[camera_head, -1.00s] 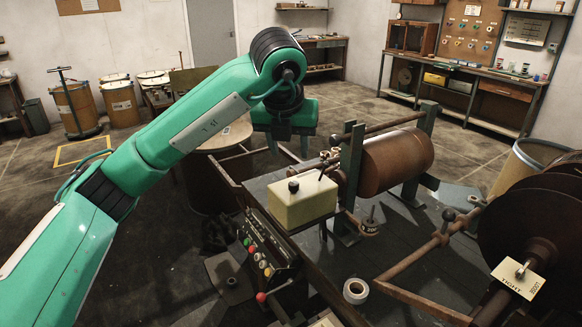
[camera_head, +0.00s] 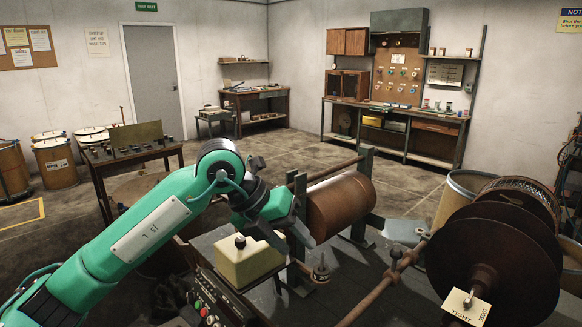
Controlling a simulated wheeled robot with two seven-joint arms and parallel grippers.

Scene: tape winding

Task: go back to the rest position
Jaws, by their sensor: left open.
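My left arm comes in from the lower left, teal with a dark wrist. Its gripper (camera_head: 289,240) is open and appears empty, its fingers pointing down and to the right. It shows in front of the brown drum (camera_head: 340,203) and just above the cream box (camera_head: 246,262) on the machine; whether it touches either I cannot tell. My right arm and gripper are not in view.
The machine's control panel (camera_head: 214,308) is at the bottom. Large dark discs (camera_head: 495,255) with a "TIGHT" tag (camera_head: 466,306) stand at right. A wooden table (camera_head: 130,158) is behind my arm. Open floor (camera_head: 300,155) lies beyond the machine.

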